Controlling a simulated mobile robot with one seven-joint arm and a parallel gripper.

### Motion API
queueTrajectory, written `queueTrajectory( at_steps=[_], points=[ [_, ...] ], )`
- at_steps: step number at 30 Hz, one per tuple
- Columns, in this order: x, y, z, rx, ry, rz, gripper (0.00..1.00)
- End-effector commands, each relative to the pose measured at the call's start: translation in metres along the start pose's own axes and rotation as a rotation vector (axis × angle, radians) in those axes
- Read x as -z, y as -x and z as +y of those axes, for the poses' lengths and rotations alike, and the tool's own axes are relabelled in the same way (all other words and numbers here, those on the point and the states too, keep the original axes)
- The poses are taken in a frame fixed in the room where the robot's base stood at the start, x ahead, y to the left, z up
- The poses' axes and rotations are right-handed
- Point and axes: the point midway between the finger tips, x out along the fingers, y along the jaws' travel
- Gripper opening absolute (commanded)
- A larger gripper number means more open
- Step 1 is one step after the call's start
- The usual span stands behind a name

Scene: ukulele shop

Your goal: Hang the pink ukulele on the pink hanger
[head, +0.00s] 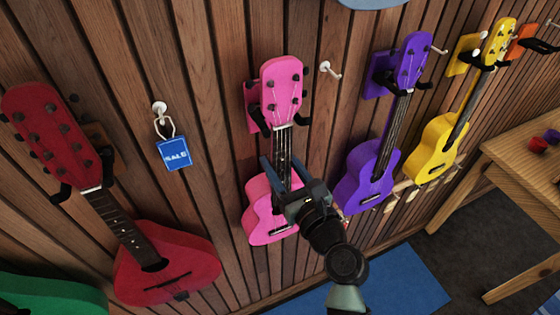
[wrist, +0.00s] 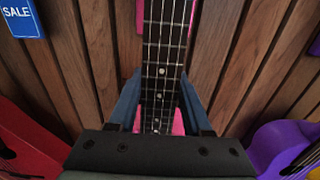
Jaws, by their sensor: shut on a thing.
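The pink ukulele (head: 282,88) is upright against the slatted wood wall, with its head at the pink hanger (head: 252,98). The hanger's dark prongs show on both sides of the neck, just below the head. My gripper (head: 283,168) is shut on the ukulele's neck, just above the body (head: 262,222). In the wrist view, the fretboard (wrist: 163,60) runs between the blue fingers of my gripper (wrist: 160,100). The wrist view does not show the hanger. I cannot tell whether the prongs bear the ukulele's weight.
A red ukulele (head: 165,265) hangs at left, and purple (head: 368,172) and yellow (head: 433,147) ones hang at right. A blue sale tag (head: 174,154) and a white peg (head: 328,69) are on the wall. A wooden table (head: 520,150) stands at right; a blue mat (head: 400,285) lies below.

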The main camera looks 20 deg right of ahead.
Motion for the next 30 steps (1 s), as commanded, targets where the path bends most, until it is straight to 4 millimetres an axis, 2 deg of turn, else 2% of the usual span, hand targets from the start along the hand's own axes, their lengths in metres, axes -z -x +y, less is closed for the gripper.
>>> queueTrajectory(
  at_steps=[16, 27, 28, 30],
  points=[
    [-0.002, 0.013, 0.000, 0.001, 0.001, -0.003, 0.00],
    [-0.001, 0.014, -0.001, 0.001, 0.001, -0.004, 0.00],
    [-0.001, 0.014, -0.001, 0.001, 0.001, -0.004, 0.51],
    [-0.001, 0.014, -0.001, 0.001, 0.001, -0.004, 0.64]
  ],
)
